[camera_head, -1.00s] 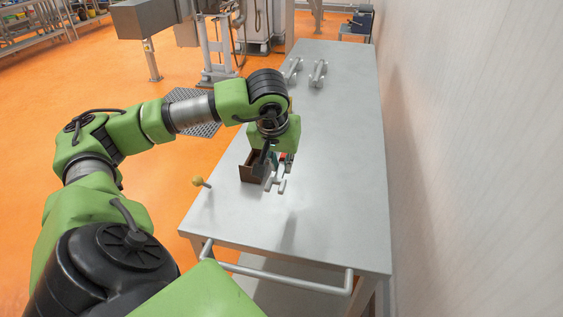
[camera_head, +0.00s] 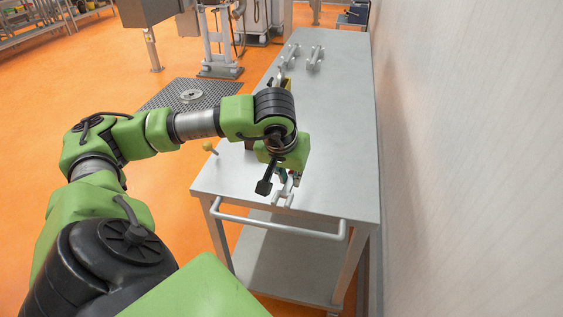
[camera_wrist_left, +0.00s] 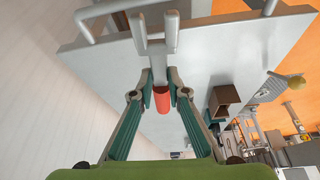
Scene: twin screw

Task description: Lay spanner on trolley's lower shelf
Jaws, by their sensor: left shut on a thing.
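My left gripper (camera_head: 279,184) is shut on the spanner (camera_head: 284,195), above the near end of the trolley's top (camera_head: 335,150). In the left wrist view, the gripper (camera_wrist_left: 160,78) has its fingers on both sides of the spanner (camera_wrist_left: 156,38), whose grey forked end points toward the trolley's handle edge. A red-orange section (camera_wrist_left: 161,98) lies between the fingers. Whether the spanner clears the top is hard to tell. The trolley's lower shelf (camera_head: 285,265) shows below the push handle, bare where visible. My right gripper is not in view.
A brown open box (camera_wrist_left: 223,99) stands on the top, mostly hidden by my arm in the head view. A yellow knob (camera_head: 209,146) sits at the left edge. The push handle (camera_head: 280,228) spans the near end. A wall (camera_head: 460,150) stands close on the right.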

